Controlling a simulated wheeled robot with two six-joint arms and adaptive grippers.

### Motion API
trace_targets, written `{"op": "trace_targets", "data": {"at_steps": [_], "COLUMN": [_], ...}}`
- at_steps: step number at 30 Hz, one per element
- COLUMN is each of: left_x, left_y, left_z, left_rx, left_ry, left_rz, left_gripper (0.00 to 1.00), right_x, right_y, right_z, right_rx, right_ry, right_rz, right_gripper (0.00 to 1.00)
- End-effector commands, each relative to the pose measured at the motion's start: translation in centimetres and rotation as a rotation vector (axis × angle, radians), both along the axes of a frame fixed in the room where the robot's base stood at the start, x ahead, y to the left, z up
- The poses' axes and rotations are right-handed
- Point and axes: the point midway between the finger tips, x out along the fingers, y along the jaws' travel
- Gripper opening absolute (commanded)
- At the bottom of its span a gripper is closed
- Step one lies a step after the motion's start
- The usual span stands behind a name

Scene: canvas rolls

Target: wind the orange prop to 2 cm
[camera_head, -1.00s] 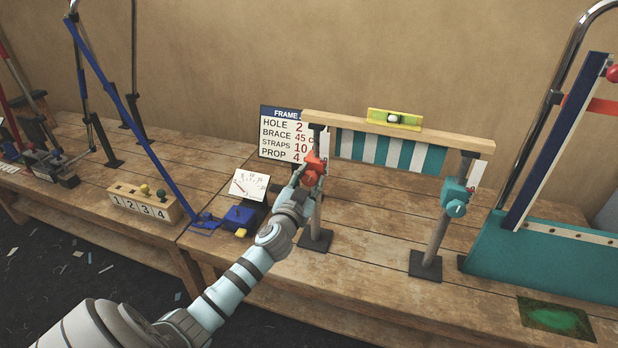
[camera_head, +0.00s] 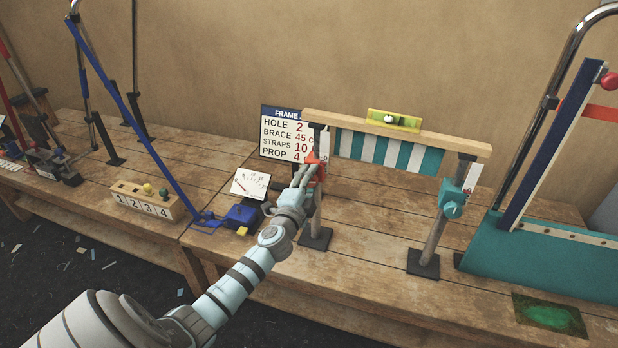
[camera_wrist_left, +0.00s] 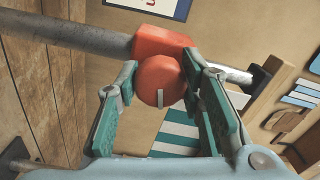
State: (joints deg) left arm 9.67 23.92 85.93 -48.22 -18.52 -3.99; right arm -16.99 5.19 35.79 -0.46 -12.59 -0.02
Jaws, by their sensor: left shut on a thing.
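The orange prop (camera_head: 317,160) is the left post under a wooden beam (camera_head: 400,133); its orange-red clamp and round knob are largely hidden behind my gripper in the head view. My left gripper (camera_head: 306,174) is shut on the knob. In the left wrist view, the round orange knob (camera_wrist_left: 160,80), with a pale mark at its lower edge, sits between the two teal-padded fingers, in front of the orange block on the grey post. A yellow spirit level (camera_head: 394,120) rests on the beam. The prop's scale is too small to read. My right gripper is out of view.
The teal prop (camera_head: 453,197) holds the beam's right end. A sign (camera_head: 286,135) stands behind the orange prop. A teal stand (camera_head: 540,265) fills the right; bench is clear between the posts.

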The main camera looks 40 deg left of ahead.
Motion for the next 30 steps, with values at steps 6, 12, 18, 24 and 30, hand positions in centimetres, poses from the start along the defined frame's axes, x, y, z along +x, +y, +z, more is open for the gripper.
{"op": "trace_targets", "data": {"at_steps": [6,12,18,24,30], "left_x": [0.0,0.0,0.0,0.0,0.0], "left_y": [0.0,0.0,0.0,0.0,0.0], "left_z": [0.1,0.1,0.1,0.0,0.0], "left_rx": [0.191,0.369,0.527,0.644,0.714], "left_ry": [0.068,0.130,0.185,0.226,0.250], "left_rz": [0.001,0.000,0.000,0.000,-0.001], "left_gripper": [0.07,0.07,0.07,0.07,0.07], "right_x": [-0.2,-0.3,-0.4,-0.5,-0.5], "right_y": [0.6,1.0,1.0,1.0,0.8], "right_z": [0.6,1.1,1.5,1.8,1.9], "right_rx": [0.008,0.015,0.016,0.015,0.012], "right_ry": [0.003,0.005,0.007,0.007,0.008], "right_rz": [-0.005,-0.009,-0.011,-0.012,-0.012], "right_gripper": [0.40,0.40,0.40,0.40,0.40]}}
